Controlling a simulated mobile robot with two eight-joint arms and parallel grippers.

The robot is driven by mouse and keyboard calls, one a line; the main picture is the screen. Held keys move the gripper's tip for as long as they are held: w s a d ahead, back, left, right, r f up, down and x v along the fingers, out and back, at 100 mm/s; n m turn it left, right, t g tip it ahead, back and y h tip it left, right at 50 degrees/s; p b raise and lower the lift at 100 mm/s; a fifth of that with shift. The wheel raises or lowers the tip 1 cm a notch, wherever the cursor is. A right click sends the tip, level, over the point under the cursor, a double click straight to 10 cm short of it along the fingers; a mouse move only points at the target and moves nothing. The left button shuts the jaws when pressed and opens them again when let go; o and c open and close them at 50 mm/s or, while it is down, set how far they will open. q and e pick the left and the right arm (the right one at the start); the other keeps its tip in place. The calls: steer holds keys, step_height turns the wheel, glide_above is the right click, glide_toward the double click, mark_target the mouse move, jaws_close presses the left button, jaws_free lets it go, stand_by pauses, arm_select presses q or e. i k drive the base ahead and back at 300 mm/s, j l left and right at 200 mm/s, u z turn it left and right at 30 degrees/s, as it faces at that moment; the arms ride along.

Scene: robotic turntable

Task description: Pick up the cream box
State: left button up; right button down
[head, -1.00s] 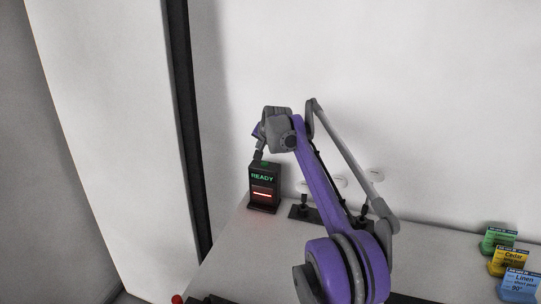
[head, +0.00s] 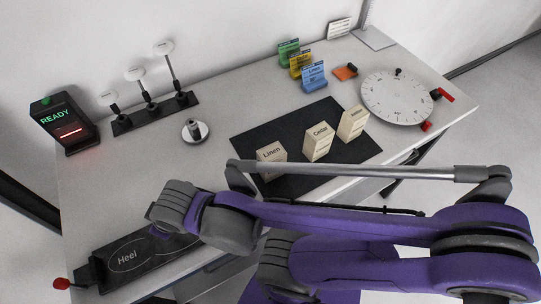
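Three cream boxes with printed labels stand on a dark mat (head: 248,138) on the table. The left cream box (head: 271,160) is labelled "Linen", and its lower part is partly hidden by my arm. The middle cream box (head: 318,143) has a label that looks like "Center" or "Cedar". The right cream box (head: 353,123) has a label too small to read. A purple and grey arm of mine comes in from the right and crosses in front of the mat. No gripper fingers show clearly, and nothing visible touches the boxes.
A "READY" device (head: 62,123) stands at the left. A rack with white-topped rods (head: 150,110) and a metal knob (head: 194,130) stand behind. Coloured cards (head: 313,77) and a white dial (head: 398,97) are at the back right. A "Heel" plate (head: 125,257) lies at front left.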

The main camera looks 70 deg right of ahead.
mark_target(275, 152)
steer(key=z, duration=0.4)
steer(key=l+z, duration=0.1)
steer(key=z, duration=0.75)
steer(key=l+z, duration=0.1)
steer(key=z, duration=1.15)
steer(key=u, duration=1.75)
steer(key=k+l+u, duration=0.25)
steer(key=k+l, duration=0.65)
steer(key=l, duration=0.2)
steer(key=k+l+u, duration=0.15)
steer(key=l, duration=0.25)
steer(key=i, duration=0.4)
